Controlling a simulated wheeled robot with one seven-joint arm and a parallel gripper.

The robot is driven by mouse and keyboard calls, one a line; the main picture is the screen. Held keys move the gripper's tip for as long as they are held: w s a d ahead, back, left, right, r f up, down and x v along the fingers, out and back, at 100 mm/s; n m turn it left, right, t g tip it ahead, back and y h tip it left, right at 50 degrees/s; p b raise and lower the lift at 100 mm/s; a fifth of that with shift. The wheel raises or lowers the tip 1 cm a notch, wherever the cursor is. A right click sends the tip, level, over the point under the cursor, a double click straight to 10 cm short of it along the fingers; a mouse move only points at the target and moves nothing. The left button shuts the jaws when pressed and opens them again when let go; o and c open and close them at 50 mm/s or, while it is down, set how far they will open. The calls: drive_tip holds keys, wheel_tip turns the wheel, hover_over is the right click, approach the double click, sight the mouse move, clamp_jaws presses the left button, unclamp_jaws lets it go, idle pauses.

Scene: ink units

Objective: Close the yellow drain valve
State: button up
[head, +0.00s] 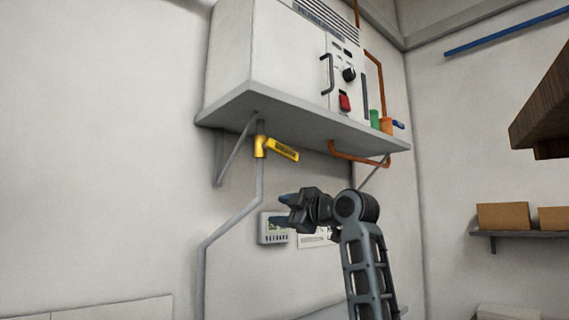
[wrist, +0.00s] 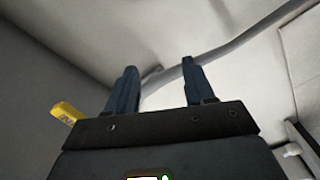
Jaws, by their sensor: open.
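The yellow drain valve (head: 261,147) sits on a grey pipe just under the shelf that bears the white unit. Its yellow lever (head: 283,150) points to the right and slightly down, across the line of the pipe. The lever's end also shows in the wrist view (wrist: 66,112), at the left, outside my fingers. My gripper (head: 283,210) is below the lever in the head view, apart from it. Its two blue fingers (wrist: 157,85) stand apart with nothing between them.
The shelf (head: 300,122) with a white unit (head: 285,60) hangs above. An orange pipe (head: 355,157) and a brace are to the right. A wall controller (head: 272,236) shows behind my gripper. A brown wooden object (head: 541,105) juts in at far right.

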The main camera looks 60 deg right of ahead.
sight(291, 153)
drive_tip(key=s+r+n, duration=0.1)
drive_tip(key=r, duration=0.4)
drive_tip(key=s+d+r+n, duration=0.1)
drive_tip(key=s+r, duration=0.1)
drive_tip(key=r, duration=0.3)
drive_tip(key=s+r+n+p, duration=0.1)
drive_tip(key=s+r, duration=0.1)
drive_tip(key=r, duration=0.3)
drive_tip(key=shift+d, duration=0.4)
drive_tip(key=p+x, duration=0.2)
drive_tip(key=x, duration=0.4)
drive_tip(key=shift+w+d, duration=0.15)
drive_tip(key=shift+w+d+p, duration=0.2)
drive_tip(key=shift+w+p, duration=0.1)
drive_tip(key=shift+w, duration=0.3)
drive_tip(key=shift+c, duration=0.5)
clamp_jaws()
